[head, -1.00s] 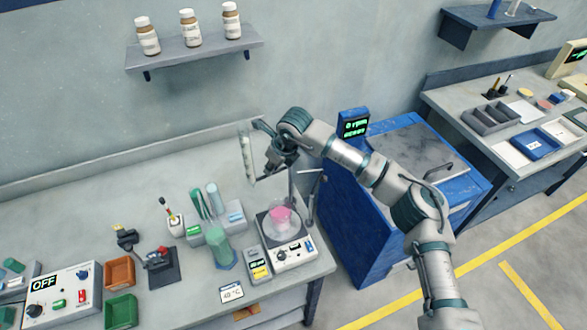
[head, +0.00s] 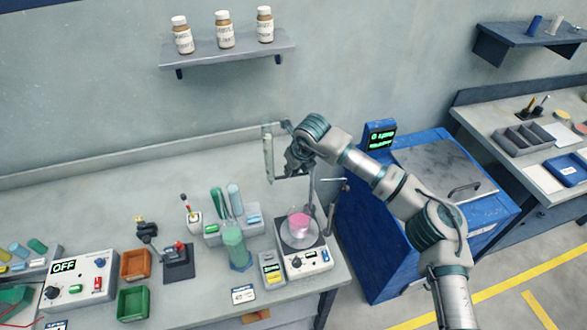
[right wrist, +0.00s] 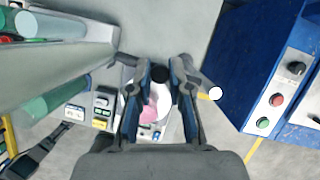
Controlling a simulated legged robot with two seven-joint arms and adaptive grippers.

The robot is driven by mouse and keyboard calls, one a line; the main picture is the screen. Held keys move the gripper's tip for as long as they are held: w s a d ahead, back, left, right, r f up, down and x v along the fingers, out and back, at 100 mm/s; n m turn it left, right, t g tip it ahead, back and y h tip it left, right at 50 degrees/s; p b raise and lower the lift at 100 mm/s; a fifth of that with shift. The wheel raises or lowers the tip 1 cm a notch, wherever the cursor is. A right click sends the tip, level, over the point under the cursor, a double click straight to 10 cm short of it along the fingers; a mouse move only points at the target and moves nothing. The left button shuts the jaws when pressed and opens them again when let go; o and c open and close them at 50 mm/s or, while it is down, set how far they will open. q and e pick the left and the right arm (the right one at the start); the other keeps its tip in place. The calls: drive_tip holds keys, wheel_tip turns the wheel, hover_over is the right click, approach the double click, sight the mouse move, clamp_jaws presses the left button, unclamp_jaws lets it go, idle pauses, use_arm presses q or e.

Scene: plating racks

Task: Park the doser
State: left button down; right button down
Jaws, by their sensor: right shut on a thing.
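My right gripper (head: 291,162) is raised above the back of the hotplate (head: 305,262). In the right wrist view its fingers (right wrist: 160,82) close around a small dark round end (right wrist: 160,73), which I take for part of the doser. A long pale upright body (head: 268,157), seemingly the doser's tube, stands just left of the gripper in the head view. The hand hides how they join. Below is a glass beaker (head: 299,228) with pink contents on the hotplate; it also shows between the fingers in the right wrist view (right wrist: 156,103). My left gripper is out of view.
Thin stand rods (head: 331,208) rise beside the hotplate. A rack (head: 212,233) with green tubes, a black stand (head: 179,262) with a red top, and orange (head: 135,264) and green bins (head: 133,302) are to the left. A blue cabinet (head: 368,235) stands right.

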drive_tip(key=c, duration=1.2)
unclamp_jaws()
drive_tip(key=shift+w+r, duration=0.1)
drive_tip(key=shift+o, duration=0.7)
drive_tip(key=shift+a, duration=0.1)
drive_tip(key=shift+r, duration=0.2)
drive_tip(key=v, duration=1.1)
drive_tip(key=shift+r, duration=0.1)
